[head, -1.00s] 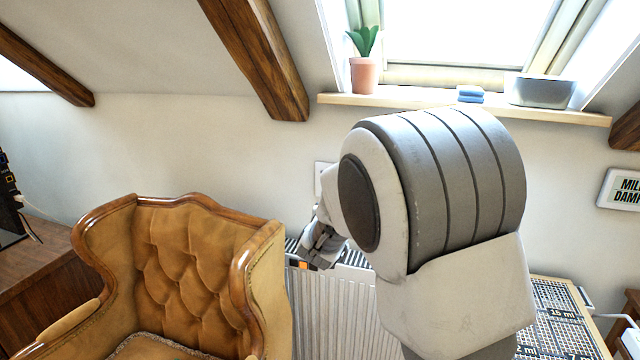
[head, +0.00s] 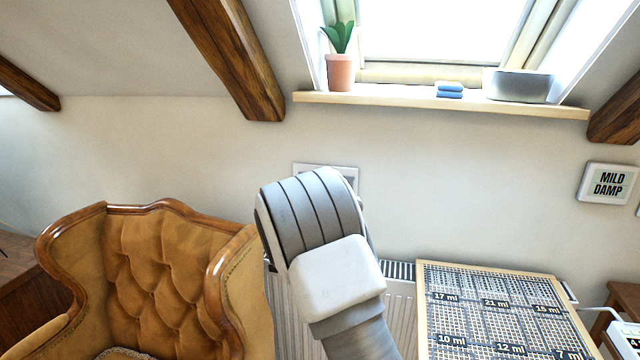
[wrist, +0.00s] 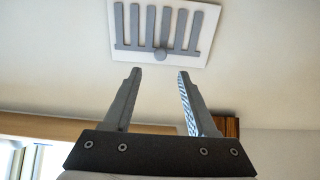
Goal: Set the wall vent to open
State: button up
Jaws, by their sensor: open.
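The wall vent (wrist: 168,22) is a white plate with a row of grey slats, seen at the top of the wrist view. In the head view only the upper edge of the white vent plate (head: 328,168) shows; my arm hides the rest. My gripper (wrist: 160,72) is open and empty. Its two fingers point toward the vent, one on either side of the knob's line, with the knob beyond the tips and apart from them. In the head view my gripper is hidden behind my arm.
A brown tufted armchair (head: 160,270) stands at the left. A radiator (head: 400,285) is on the wall below the vent. A grid board (head: 490,310) is at right. Above, a sill (head: 440,102) carries a plant (head: 340,72), blue folded cloths (head: 449,89) and a grey box (head: 518,86).

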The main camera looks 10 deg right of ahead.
jog(key=x, duration=0.8)
jog(key=shift+c, duration=0.3)
grip_shut()
dwell(1.2)
